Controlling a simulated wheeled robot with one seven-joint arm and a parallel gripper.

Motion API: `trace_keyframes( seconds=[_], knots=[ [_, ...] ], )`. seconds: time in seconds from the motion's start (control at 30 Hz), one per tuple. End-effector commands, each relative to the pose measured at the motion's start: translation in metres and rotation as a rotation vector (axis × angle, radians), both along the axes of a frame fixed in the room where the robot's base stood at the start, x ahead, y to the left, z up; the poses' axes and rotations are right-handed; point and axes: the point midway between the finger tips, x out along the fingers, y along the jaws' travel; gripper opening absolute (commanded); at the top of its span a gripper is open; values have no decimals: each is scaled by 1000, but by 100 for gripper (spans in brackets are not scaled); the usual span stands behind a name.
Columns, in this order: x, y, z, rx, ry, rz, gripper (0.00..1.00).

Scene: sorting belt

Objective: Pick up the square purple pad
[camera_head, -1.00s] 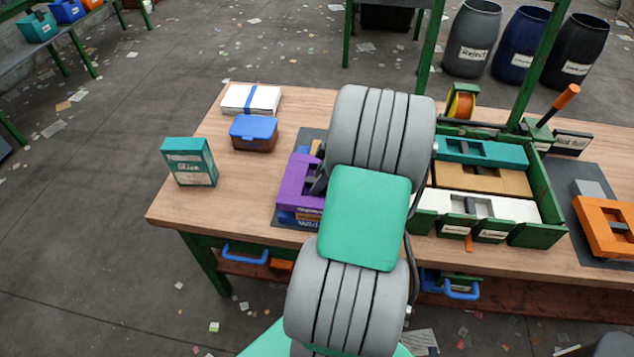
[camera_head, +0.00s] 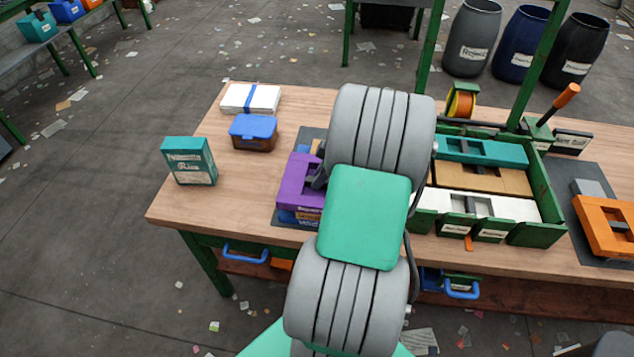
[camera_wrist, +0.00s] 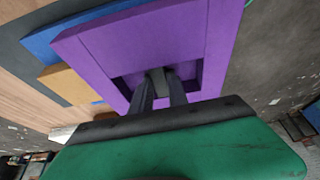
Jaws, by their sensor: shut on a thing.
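The square purple pad (camera_head: 297,184) lies at the top of a stack on a dark mat at the left of the workbench, partly hidden by my arm in the head view. In the wrist view the purple pad (camera_wrist: 130,45) fills the upper middle, with a recess that has a grip bar in it. My gripper (camera_wrist: 158,78) reaches into this recess, its two dark fingers shut on the bar. Blue and tan pads show under the purple one in the wrist view. I cannot tell whether the purple pad is clear of them.
A teal box (camera_head: 189,161) stands left of the stack. A blue-lidded container (camera_head: 253,132) and a white box (camera_head: 250,98) sit behind it. A green tray (camera_head: 540,207) with teal, tan and white pads is to the right, with an orange pad (camera_head: 605,227) beyond it.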

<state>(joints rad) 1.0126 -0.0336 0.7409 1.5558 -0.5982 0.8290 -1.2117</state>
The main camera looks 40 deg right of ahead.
Motion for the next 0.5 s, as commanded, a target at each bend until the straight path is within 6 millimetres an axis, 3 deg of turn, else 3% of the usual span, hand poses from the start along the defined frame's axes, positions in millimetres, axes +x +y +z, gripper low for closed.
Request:
trace_keyframes(
  seconds=[0.33,0.5],
  knots=[
    [0,-1,4,-2,-2,0,0],
    [1,-1,23,-5,-4,0,0]
  ],
)
